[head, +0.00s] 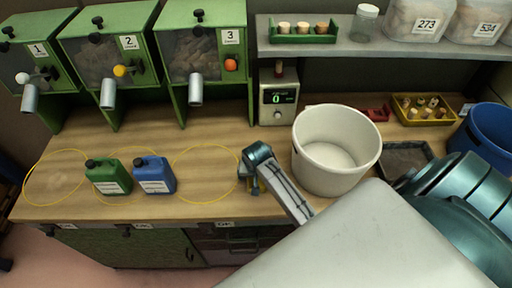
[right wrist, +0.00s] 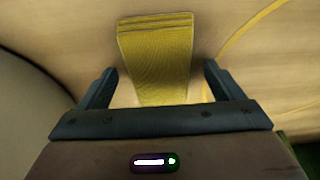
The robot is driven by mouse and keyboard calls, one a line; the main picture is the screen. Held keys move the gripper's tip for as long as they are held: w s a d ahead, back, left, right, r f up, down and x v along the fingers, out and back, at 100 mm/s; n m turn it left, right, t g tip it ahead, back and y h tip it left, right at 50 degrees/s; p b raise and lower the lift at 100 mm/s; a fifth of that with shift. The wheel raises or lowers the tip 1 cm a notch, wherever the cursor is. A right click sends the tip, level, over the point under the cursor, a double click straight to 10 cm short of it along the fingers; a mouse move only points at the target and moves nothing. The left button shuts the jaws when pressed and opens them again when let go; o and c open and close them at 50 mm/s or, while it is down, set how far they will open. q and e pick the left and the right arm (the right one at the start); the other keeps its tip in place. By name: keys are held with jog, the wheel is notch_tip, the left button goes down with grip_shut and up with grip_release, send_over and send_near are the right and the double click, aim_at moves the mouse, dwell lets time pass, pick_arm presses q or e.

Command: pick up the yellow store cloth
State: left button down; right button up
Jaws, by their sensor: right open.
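The yellow store cloth (right wrist: 155,50) lies flat on the wooden counter in the right wrist view, a narrow strip with folded layers at its far end. My right gripper (right wrist: 160,72) is open, with one finger on each side of the cloth's near part. The cloth's near end passes out of sight behind the gripper body. In the head view my right gripper (head: 254,180) points down at the counter, left of the white bucket, and mostly hides the cloth. I cannot tell whether the fingers touch the counter. My left gripper is not in view.
A white bucket (head: 312,165) stands close to the right of my gripper. A blue jug (head: 154,177) and green jug (head: 110,178) stand to the left, near yellow rings (head: 205,146) on the counter. Green dispensers (head: 205,55) and a scale (head: 278,100) stand behind.

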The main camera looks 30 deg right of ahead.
jog(key=c, duration=1.1)
jog(key=shift+o, duration=0.2)
jog(key=shift+r, duration=0.1)
jog(key=shift+r+b, duration=0.45)
notch_tip(320, 180, up, 2)
jog(key=shift+b, duration=0.7)
jog(key=s+a+r+b, duration=0.2)
jog(key=s+a+b, duration=0.3)
jog(key=s, duration=0.8)
jog(key=shift+s+a, duration=0.4)
jog(key=shift+a, duration=1.2)
